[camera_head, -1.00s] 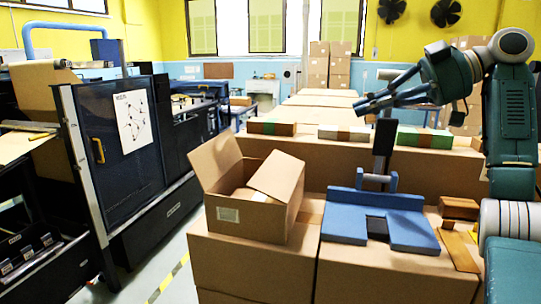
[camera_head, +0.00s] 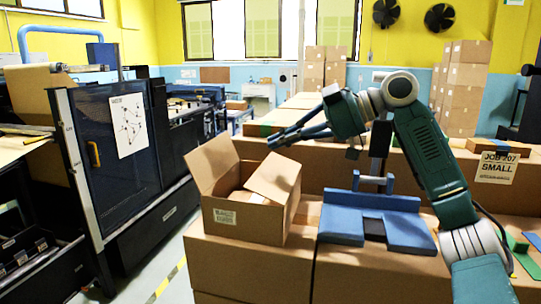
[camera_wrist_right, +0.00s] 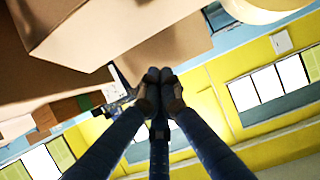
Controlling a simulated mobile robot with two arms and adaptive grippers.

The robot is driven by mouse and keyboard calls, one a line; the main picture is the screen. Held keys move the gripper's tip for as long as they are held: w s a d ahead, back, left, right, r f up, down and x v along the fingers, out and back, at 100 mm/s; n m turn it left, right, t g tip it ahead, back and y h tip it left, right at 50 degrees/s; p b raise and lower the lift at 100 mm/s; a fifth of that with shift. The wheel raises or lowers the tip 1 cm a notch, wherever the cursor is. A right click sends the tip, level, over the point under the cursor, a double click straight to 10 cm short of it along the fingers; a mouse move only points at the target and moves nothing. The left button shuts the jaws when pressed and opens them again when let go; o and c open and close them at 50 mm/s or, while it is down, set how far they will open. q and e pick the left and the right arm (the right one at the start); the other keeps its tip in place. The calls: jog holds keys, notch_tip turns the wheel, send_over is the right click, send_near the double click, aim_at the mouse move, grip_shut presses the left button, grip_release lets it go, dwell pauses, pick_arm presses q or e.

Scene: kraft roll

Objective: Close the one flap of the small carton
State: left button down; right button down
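The small brown carton (camera_head: 243,222) stands open-topped on a larger brown box. Its left flap (camera_head: 210,162) stands up and leans outward. A right flap (camera_head: 274,178) slants over the opening, and the inside is partly hidden. My right gripper (camera_head: 278,138) is just above and behind the right flap, fingers pointing left, apparently clear of the carton. In the right wrist view its fingertips (camera_wrist_right: 160,76) meet with nothing between them. Large brown cardboard surfaces (camera_wrist_right: 120,35) fill the upper left there; I cannot tell which are the carton's. My left gripper is not in view.
A blue fixture (camera_head: 378,216) sits on the boxes right of the carton. A "JOB 207 SMALL" sign (camera_head: 496,168) hangs at the far right. A dark machine (camera_head: 110,170) stands at left, across a floor aisle. Large boxes (camera_head: 345,160) stand behind.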

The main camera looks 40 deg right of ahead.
aim_at(270, 172)
jog(key=f, duration=0.1)
jog(key=w+a+f, duration=0.1)
jog(key=f, duration=0.1)
jog(key=shift+w+a+f, duration=0.15)
jog(key=shift+w, duration=0.1)
jog(key=shift+f, duration=0.35)
jog(key=shift+w+a, duration=0.1)
